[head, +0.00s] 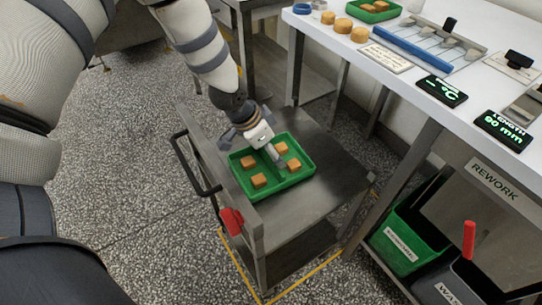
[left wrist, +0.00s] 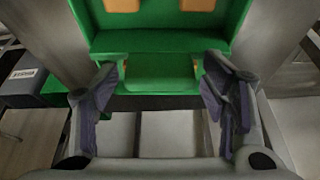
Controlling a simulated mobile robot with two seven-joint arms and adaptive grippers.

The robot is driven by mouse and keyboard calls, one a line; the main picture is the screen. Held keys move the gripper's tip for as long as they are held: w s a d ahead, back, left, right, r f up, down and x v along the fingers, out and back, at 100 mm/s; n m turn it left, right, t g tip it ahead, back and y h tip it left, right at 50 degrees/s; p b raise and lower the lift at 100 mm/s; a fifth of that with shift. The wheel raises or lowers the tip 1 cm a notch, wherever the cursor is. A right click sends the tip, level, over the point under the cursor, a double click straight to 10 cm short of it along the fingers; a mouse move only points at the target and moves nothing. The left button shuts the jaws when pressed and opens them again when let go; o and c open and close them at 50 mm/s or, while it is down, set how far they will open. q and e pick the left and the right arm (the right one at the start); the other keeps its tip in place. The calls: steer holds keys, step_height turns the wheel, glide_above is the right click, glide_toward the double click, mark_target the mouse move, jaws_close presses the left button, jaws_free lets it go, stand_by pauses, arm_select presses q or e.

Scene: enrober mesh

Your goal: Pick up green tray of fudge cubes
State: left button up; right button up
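The green tray (head: 277,187) lies on the top of a grey metal cart and holds several tan fudge cubes (head: 259,180). My left gripper (head: 268,150) is over the tray's far side in the head view, pointing down at it. In the left wrist view the gripper (left wrist: 160,105) is open, its two fingers wide apart. A green part of the tray (left wrist: 160,43) lies between and beyond the fingertips, with two cubes partly visible at the top edge. I cannot tell whether the fingers touch the tray. My right gripper is not in view.
The cart (head: 325,195) has a black handle (head: 195,165) and a red knob (head: 231,221). Speckled floor is clear at left.

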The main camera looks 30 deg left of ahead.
arm_select(q)
jaws_close()
steer(key=shift+r, duration=0.1)
